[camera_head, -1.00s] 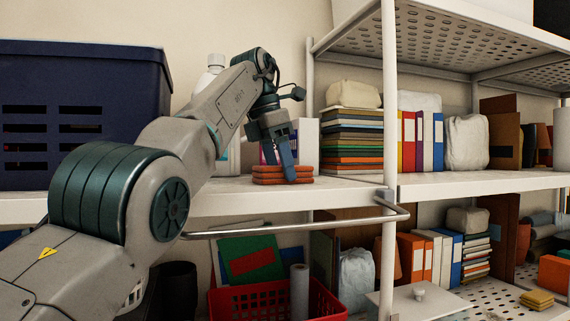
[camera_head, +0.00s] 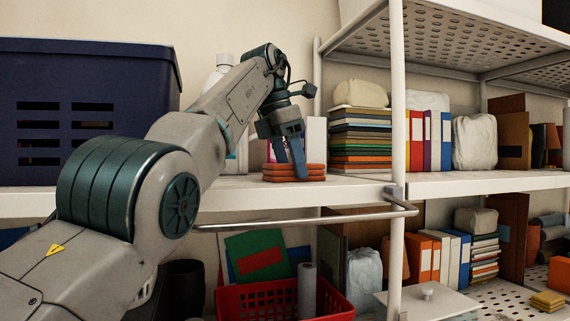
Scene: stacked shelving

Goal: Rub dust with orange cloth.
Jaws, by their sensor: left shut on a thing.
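A small stack of folded orange cloths (camera_head: 284,178) lies on the white upper shelf (camera_head: 300,190), close to its front edge. My left gripper (camera_head: 296,166) points down at the stack, with its blue-grey fingers at the top cloth and shut on orange cloth. The stack still looks layered and flat, and I cannot tell how much cloth is between the fingers. No dust can be made out in this view. My right gripper is not in view.
A dark blue crate (camera_head: 90,75) stands left on the shelf, with a white bottle (camera_head: 222,72) behind my arm. Stacked books (camera_head: 362,140) stand right of the cloths. A metal rail (camera_head: 300,222) runs below the shelf edge. A red basket (camera_head: 265,298) sits lower.

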